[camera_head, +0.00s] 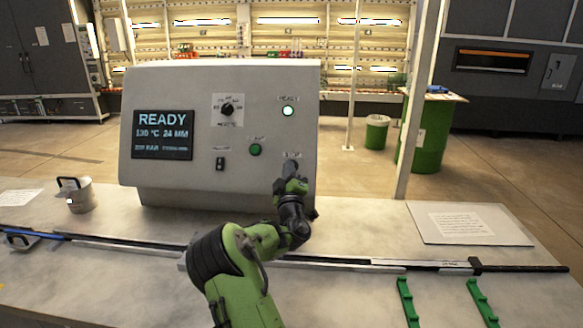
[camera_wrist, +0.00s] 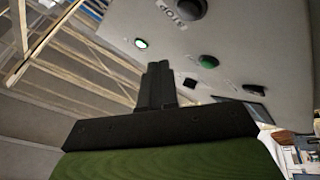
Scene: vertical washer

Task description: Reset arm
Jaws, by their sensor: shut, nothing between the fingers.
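The panel face (camera_wrist: 240,40) is close beyond the fingertips. I cannot tell whether they touch it. My green and black arm reaches up from the bottom of the head view. The screen (camera_head: 163,134) reads READY, and a white-green lamp (camera_head: 288,111) is lit.
The panel also bears a black knob (camera_head: 228,108), a green button (camera_head: 255,149) and a rocker switch (camera_head: 220,163). A metal cup (camera_head: 80,197) stands at left on the bench. A paper sheet (camera_head: 465,224) and green brackets (camera_head: 408,303) lie at right. A post (camera_head: 417,100) rises behind.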

